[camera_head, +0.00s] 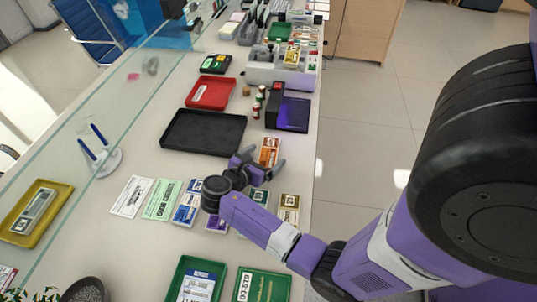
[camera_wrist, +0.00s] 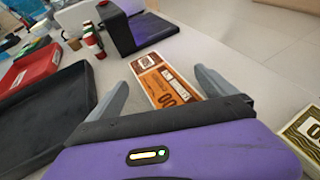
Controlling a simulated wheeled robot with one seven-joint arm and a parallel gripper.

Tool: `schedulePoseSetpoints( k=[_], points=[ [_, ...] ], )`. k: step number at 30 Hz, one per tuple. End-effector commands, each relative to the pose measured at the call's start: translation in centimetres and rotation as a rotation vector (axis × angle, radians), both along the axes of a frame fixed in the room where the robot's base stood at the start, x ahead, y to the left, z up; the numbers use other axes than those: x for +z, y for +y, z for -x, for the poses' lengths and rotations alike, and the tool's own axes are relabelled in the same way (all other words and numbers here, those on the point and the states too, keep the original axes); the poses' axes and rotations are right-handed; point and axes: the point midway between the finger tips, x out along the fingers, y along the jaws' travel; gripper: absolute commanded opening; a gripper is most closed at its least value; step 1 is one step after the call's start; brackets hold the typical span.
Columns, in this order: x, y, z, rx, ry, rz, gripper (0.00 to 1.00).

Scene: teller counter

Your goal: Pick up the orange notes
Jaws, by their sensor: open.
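The orange notes (camera_head: 269,151) lie flat on the counter, a short stack with an orange and white face. In the wrist view the orange notes (camera_wrist: 163,80) lie between and just beyond my fingers, and their near end is hidden behind my gripper's body. My gripper (camera_head: 262,166) is open, with one finger on each side of the notes. In the wrist view my gripper (camera_wrist: 160,88) holds nothing. I cannot tell how high the fingers are above the counter.
A black tray (camera_head: 204,132) lies left of the notes, with a red tray (camera_head: 211,92) behind it. A dark box with a purple face (camera_head: 289,114) and small stamps (camera_head: 257,107) stand behind. Other note stacks (camera_head: 187,203) lie nearer. Glass (camera_head: 105,100) runs along the left.

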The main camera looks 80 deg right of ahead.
Motion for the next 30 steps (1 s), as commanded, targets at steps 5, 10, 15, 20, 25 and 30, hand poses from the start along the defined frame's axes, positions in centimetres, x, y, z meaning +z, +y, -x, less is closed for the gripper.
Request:
schedulePoseSetpoints(
  k=[5,10,15,20,25,30],
  points=[
    [-0.46,-1.07,0.32,0.000,0.000,0.000,0.95],
    [-0.47,-1.10,0.30,0.001,0.000,0.000,0.95],
    [-0.46,-1.07,0.28,0.001,0.000,0.000,0.68],
    [-0.49,-1.06,0.29,0.001,0.000,0.000,0.36],
    [-0.49,-1.06,0.29,0.001,0.000,0.000,0.11],
    [-0.50,-1.04,0.29,0.001,-0.001,-0.001,0.11]
  ],
)
